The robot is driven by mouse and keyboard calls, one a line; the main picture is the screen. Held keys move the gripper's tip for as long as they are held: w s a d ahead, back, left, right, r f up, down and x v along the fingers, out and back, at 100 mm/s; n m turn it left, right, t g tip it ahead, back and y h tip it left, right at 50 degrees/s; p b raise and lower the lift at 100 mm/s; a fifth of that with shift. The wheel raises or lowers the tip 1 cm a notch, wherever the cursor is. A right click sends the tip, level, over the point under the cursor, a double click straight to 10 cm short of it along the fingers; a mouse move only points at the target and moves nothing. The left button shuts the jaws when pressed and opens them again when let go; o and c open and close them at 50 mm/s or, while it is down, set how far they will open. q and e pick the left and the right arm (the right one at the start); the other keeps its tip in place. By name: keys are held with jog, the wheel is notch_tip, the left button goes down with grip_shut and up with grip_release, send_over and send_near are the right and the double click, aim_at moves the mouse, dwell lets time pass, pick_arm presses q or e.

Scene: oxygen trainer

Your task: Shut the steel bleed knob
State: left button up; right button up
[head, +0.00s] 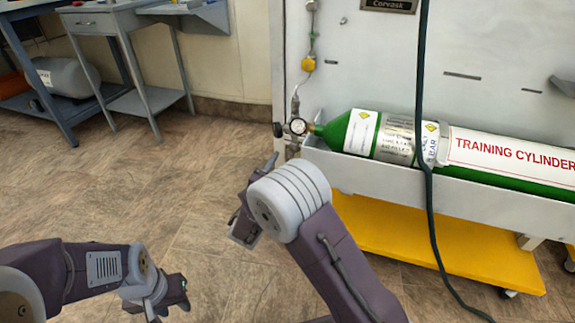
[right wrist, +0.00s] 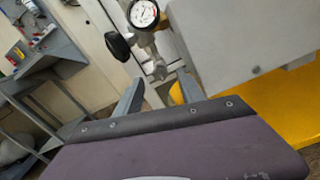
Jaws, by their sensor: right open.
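The green training cylinder (head: 340,130) lies on its side in a grey trough on the panel cart, with a round gauge (head: 298,126) and a black knob (head: 278,130) at its valve end. The right wrist view shows the gauge (right wrist: 143,13), the black knob (right wrist: 117,46) and small steel fittings (right wrist: 158,71) below them. I cannot tell for sure which steel piece is the bleed knob. My right gripper (right wrist: 161,88) is open, its fingertips just short of the steel fittings, with nothing held. My left gripper (head: 168,294) is low at the left, far from the cylinder; its jaw gap is unclear.
A dark hose (head: 420,150) hangs in front of the cylinder. The cart has a yellow base (head: 400,235). A yellow fitting (head: 308,64) sits on the line above the gauge. A grey side table (head: 95,22) stands at the back left. The floor between is clear.

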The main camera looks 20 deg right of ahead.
aim_at(289, 155)
jog(key=x, duration=0.1)
jog(key=b+x, duration=0.1)
jog(key=shift+w+d+f, duration=0.2)
jog(key=shift+w+d, duration=0.05)
jog(key=shift+w, duration=0.05)
jog(key=shift+w+d+r, duration=0.2)
jog(key=shift+w, duration=0.1)
pick_arm(q)
notch_tip(289, 155, down, 2)
jog(key=shift+f, duration=0.15)
pick_arm(e)
grip_shut()
